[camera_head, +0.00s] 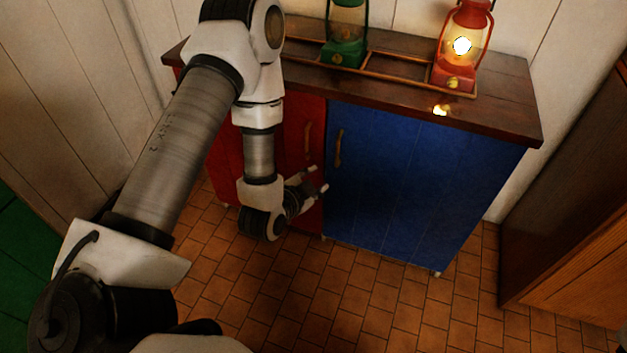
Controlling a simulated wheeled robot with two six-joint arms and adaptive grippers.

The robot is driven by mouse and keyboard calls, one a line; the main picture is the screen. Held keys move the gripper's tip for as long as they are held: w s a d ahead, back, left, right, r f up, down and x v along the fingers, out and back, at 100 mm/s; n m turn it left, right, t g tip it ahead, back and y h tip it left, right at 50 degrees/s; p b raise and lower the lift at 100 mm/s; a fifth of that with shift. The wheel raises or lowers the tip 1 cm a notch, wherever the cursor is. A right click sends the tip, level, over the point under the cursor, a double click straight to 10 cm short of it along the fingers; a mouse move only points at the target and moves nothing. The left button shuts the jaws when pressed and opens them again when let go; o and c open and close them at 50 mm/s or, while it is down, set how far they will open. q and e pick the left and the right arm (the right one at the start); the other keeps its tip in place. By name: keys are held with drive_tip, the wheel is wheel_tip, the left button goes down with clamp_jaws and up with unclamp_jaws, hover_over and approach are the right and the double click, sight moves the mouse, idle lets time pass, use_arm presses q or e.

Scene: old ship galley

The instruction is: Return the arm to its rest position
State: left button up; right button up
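My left arm comes in from the left, reaches up and over, then bends down in front of the cabinet. My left gripper (317,179) hangs low in front of the cabinet, near the edge between the red door (288,118) and the blue door (405,180). Its two fingertips point right and stand apart, with nothing between them. It is below the red door's handle (308,141), apart from it. Whether the fingers touch the cabinet front cannot be told. My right gripper is not in view.
The dark wooden cabinet top (505,105) carries a green lantern (346,35) and a lit red lantern (463,50) in a wooden rack (390,77). Both doors look shut. Brown wooden furniture (560,200) stands at the right. The tiled floor (380,305) in front is clear.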

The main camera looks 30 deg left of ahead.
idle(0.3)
use_arm(q)
drive_tip(key=s+d+f+n+g+p, duration=0.2)
drive_tip(key=s+g+p, duration=0.1)
drive_tip(key=s, duration=0.5)
drive_tip(key=s+d+f+n+g+h+p, duration=0.1)
drive_tip(key=s+d+f+n+g+p, duration=0.1)
drive_tip(key=s+g, duration=0.3)
drive_tip(key=s+d+f+n+g+p, duration=0.2)
drive_tip(key=s+g+p, duration=0.3)
drive_tip(key=s, duration=0.6)
drive_tip(key=shift+f+n, duration=0.2)
drive_tip(key=shift+n, duration=0.7)
drive_tip(key=shift+s, duration=0.15)
